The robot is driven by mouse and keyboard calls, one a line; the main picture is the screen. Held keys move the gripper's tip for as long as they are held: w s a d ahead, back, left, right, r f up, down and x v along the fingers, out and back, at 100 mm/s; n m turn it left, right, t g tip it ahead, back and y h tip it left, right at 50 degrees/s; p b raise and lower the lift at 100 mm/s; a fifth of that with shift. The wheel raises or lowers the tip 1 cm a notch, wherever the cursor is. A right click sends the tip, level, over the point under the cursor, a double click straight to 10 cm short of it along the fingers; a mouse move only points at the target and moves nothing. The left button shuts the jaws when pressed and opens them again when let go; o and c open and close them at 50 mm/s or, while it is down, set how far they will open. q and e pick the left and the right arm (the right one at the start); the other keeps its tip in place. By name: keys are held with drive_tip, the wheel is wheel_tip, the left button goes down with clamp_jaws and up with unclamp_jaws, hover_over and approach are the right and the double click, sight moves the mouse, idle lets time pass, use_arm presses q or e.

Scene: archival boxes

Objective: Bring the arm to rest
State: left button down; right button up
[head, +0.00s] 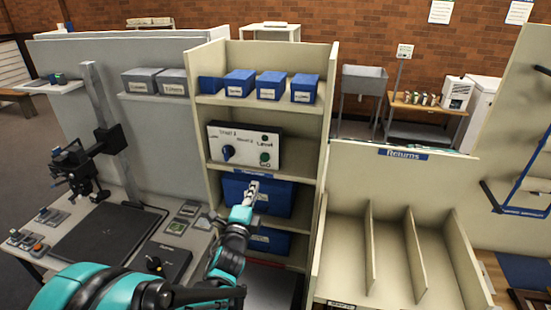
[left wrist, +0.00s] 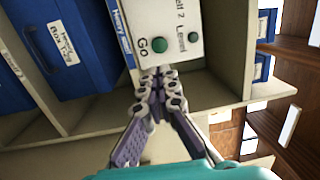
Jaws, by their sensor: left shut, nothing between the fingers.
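My left gripper (head: 252,187) is at the end of the teal arm, in front of the shelf unit, just below the control panel (head: 243,143) with its blue knob and green Go button. Its fingers are shut and empty. In the left wrist view the closed fingertips (left wrist: 158,76) lie close to the panel's green Go button (left wrist: 158,45); I cannot tell whether they touch anything. My right gripper is in neither view.
Blue boxes (head: 272,85) stand on the upper shelf, larger ones (head: 272,195) below the panel. The Returns rack (head: 338,265) with dividers is to the right. A desk (head: 200,240) with a camera stand (head: 100,110) is to the left.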

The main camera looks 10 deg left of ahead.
use_arm(q)
drive_tip(key=s+f+n+g, duration=0.3)
drive_tip(key=s+n, duration=0.3)
drive_tip(key=s, duration=0.3)
drive_tip(key=s+d+f+n+g, duration=0.1)
drive_tip(key=s+f+n+g, duration=0.3)
drive_tip(key=s, duration=0.5)
drive_tip(key=s+d+f+n+g, duration=0.1)
drive_tip(key=s+f+n+g, duration=0.2)
drive_tip(key=s+n, duration=0.4)
drive_tip(key=shift+s+d+f+n+g, duration=0.15)
drive_tip(key=shift+s+d+n+g, duration=0.2)
drive_tip(key=shift+s+g, duration=0.7)
drive_tip(key=shift+s+a+t, duration=0.15)
drive_tip(key=shift+t, duration=0.2)
